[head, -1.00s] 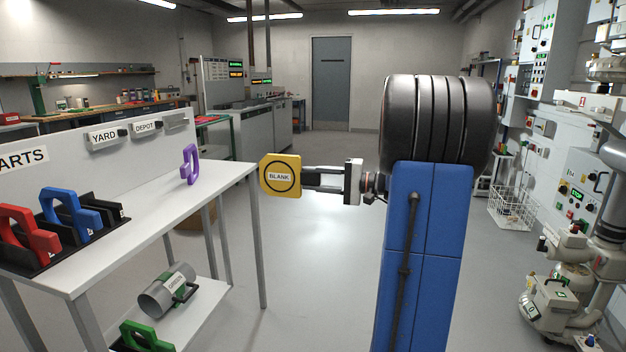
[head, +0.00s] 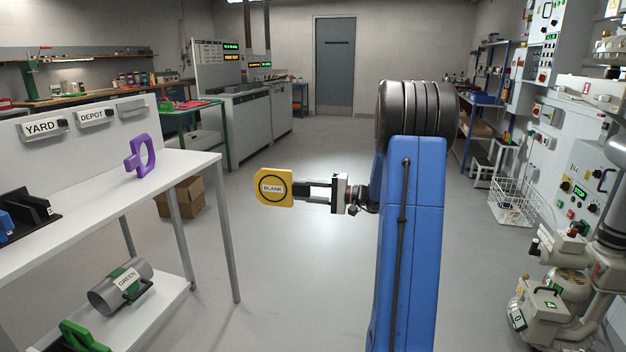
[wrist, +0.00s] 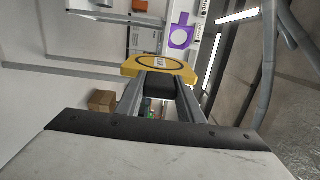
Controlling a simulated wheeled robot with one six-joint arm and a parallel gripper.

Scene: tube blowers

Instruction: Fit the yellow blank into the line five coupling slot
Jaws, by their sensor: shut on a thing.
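The yellow blank (head: 273,188) is a flat plate with a black ring and the word BLANK. My gripper (head: 296,190) is shut on it and holds it in the air, out over the floor, to the right of the parts table. In the wrist view the yellow blank (wrist: 160,68) sits between my fingertips (wrist: 160,82). I cannot make out the line five coupling slot in either view.
A white parts table (head: 190,170) stands at the left with a purple ring part (head: 141,157) on it. A GREEN-labelled cylinder (head: 120,286) lies on its lower shelf. A cardboard box (head: 183,197) is behind. White equipment (head: 548,310) stands at right. The middle floor is clear.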

